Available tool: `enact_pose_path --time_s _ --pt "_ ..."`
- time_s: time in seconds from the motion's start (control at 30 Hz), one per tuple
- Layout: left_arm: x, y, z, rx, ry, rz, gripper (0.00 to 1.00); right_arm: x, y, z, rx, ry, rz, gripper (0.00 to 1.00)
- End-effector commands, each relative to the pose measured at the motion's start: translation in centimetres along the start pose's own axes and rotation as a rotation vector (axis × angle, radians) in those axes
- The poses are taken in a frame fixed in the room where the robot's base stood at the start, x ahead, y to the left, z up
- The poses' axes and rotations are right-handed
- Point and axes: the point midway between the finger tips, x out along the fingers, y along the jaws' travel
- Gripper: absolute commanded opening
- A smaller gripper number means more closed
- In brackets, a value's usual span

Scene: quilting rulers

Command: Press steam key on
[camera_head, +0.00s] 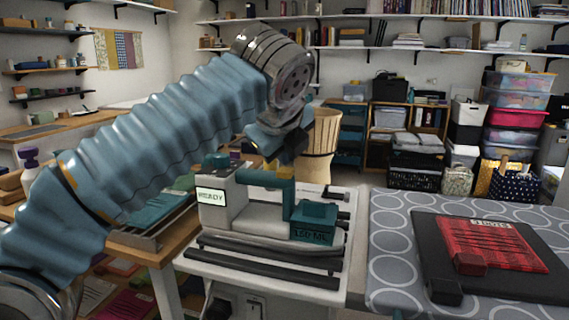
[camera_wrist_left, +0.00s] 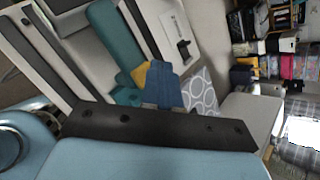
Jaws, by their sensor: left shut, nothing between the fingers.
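A white and teal steam unit (camera_head: 245,218) stands on a white stand, with a lit READY panel (camera_head: 211,196) at its left end. A teal block (camera_head: 313,222) marked "150 ML" is at its right. My left gripper (camera_head: 272,158) reaches down from above to the unit's top, shut and empty. A yellow key-like part (camera_wrist_left: 139,74) shows right beside my blue fingertips in the left wrist view, next to the teal handle (camera_wrist_left: 112,45). Contact cannot be told, and the fingers partly hide the yellow part. My right gripper is not in view.
Dark rails (camera_head: 270,264) run along the stand's front. At right, a grey patterned table (camera_head: 390,240) holds a black board (camera_head: 432,262) with a red packet (camera_head: 490,245). A wooden table (camera_head: 150,246) is at left. A wicker basket (camera_head: 320,145) stands behind the unit.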

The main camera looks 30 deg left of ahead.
Motion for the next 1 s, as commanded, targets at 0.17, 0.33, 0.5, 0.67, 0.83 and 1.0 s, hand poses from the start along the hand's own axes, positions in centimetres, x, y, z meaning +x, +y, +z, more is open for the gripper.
enact_pose_path --time_s 0.17,0.33,0.5,0.67,0.83,1.0 --pt "-0.1 -0.1 0.1 0.0 0.0 0.0 0.0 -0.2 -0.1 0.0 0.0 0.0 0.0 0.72" --pt "-0.3 -0.2 0.2 0.0 0.0 -0.001 0.0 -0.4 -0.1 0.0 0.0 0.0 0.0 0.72" --pt "-1.6 -1.1 1.1 -0.001 0.001 -0.001 0.0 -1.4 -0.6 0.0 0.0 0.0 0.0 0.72" --pt "-2.6 -2.0 1.8 0.0 0.002 -0.003 0.0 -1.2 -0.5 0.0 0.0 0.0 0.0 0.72" --pt "-3.8 -2.9 2.8 0.0 0.0 -0.004 0.0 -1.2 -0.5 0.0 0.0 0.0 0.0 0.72" --pt "-4.3 -3.2 3.1 0.0 0.001 -0.001 0.0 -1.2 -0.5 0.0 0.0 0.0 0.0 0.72"
